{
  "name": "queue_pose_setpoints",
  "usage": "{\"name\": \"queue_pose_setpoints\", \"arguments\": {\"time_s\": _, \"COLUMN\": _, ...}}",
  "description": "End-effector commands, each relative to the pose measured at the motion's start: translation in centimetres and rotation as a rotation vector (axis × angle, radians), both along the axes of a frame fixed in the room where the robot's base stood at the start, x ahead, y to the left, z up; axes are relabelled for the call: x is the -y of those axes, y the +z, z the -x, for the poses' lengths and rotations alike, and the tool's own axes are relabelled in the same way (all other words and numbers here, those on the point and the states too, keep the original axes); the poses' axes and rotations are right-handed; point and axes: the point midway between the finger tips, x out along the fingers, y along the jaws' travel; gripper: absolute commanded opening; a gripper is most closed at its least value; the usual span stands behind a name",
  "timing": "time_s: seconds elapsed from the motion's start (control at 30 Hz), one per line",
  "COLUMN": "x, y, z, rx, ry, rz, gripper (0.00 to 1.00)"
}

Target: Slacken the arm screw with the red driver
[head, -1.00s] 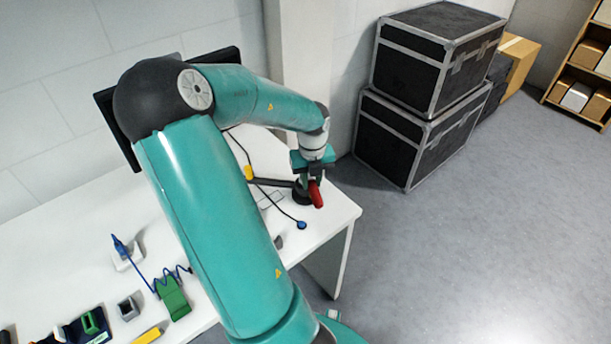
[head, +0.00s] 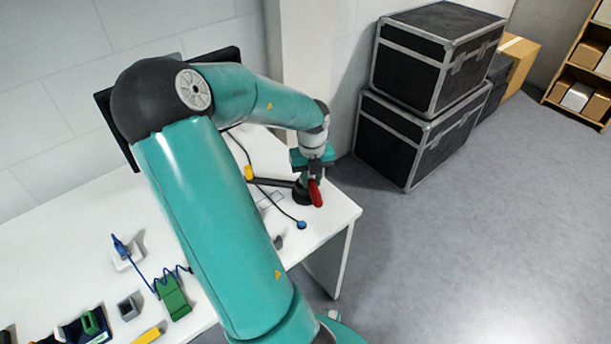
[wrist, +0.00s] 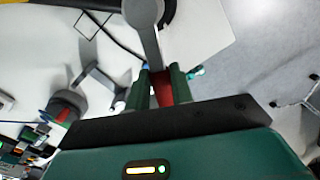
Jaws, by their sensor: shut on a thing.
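The red driver (head: 315,193) is held in my gripper (head: 313,170) at the right end of the white table. In the wrist view its red handle (wrist: 163,90) sits between the two green fingers of my gripper (wrist: 161,86), which are shut on it. A dark arm (head: 276,183) runs left from a black round base (head: 302,195) beside the driver. A grey arm with a rounded end (wrist: 150,15) shows just beyond the fingers in the wrist view. The arm screw and the driver's tip cannot be made out.
The white table (head: 340,212) ends just right of my gripper. A cable with a blue end (head: 301,225) lies near the base. A green block (head: 173,297) and several small items lie at the left. Black cases (head: 405,140) stand on the floor behind right.

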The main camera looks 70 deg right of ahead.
Motion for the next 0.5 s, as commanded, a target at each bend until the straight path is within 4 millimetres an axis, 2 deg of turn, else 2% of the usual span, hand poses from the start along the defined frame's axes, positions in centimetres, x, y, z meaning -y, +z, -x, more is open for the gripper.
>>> {"name": "queue_pose_setpoints", "arguments": {"time_s": 0.5, "x": 0.02, "y": 0.33, "z": 0.01, "rx": 0.000, "ry": 0.000, "rz": 0.000, "gripper": 0.00}}
